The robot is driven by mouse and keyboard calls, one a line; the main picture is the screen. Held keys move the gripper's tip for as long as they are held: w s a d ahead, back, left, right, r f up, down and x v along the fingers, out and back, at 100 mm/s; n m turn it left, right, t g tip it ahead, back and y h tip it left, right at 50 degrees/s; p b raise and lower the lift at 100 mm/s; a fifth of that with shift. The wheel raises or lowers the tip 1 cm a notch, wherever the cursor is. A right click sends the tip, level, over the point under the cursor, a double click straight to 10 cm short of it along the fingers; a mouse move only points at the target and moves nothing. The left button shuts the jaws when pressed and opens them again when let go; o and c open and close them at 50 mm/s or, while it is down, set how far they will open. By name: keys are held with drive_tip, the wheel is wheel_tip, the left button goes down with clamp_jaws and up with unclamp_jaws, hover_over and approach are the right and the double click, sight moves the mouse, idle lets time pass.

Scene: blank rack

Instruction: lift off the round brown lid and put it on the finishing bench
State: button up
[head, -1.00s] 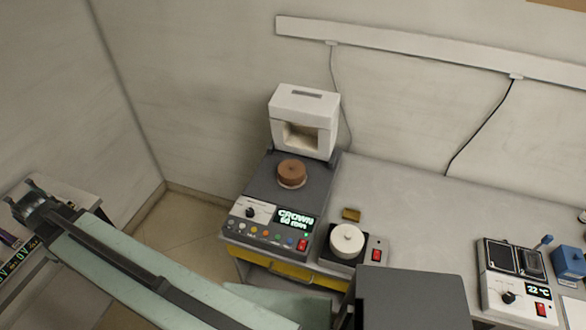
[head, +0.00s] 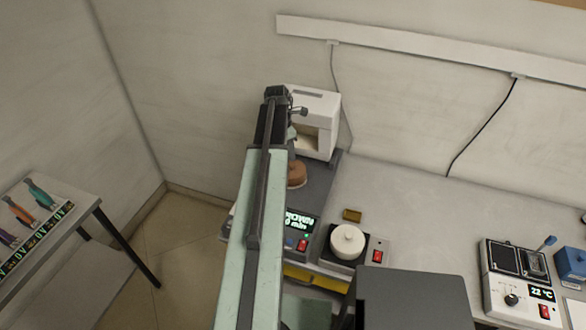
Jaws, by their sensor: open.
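The round brown lid (head: 298,173) sits on the dark grey top of the machine with the lit display (head: 300,222). My arm hides its left part and whatever is directly under it. My gripper (head: 297,118) is at the far end of my raised arm, in front of the white box's upper left. In the picture it appears above the lid and apart from it. It is open, with nothing seen in it. A small bench (head: 82,212) at the far left carries several coloured hand tools; I cannot tell whether it is the finishing bench.
A white box with an opening (head: 318,108) stands behind the lid. A white round knobbed piece (head: 348,241) sits on a black plate to the right. A device reading 22 °C (head: 518,292) is farther right. The grey worktop (head: 420,215) between them is mostly clear.

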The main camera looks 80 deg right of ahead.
sight(292, 165)
drive_tip(key=f+b, duration=0.2)
drive_tip(key=s+f+b, duration=0.1)
drive_tip(key=f+b, duration=0.2)
drive_tip(key=d+f+b, duration=0.1)
drive_tip(key=f+b, duration=0.1)
drive_tip(key=shift+s+f, duration=0.15)
drive_tip(key=shift+f, duration=0.25)
drive_tip(key=shift+a+r, duration=0.1)
drive_tip(key=shift+r, duration=0.1)
clamp_jaws()
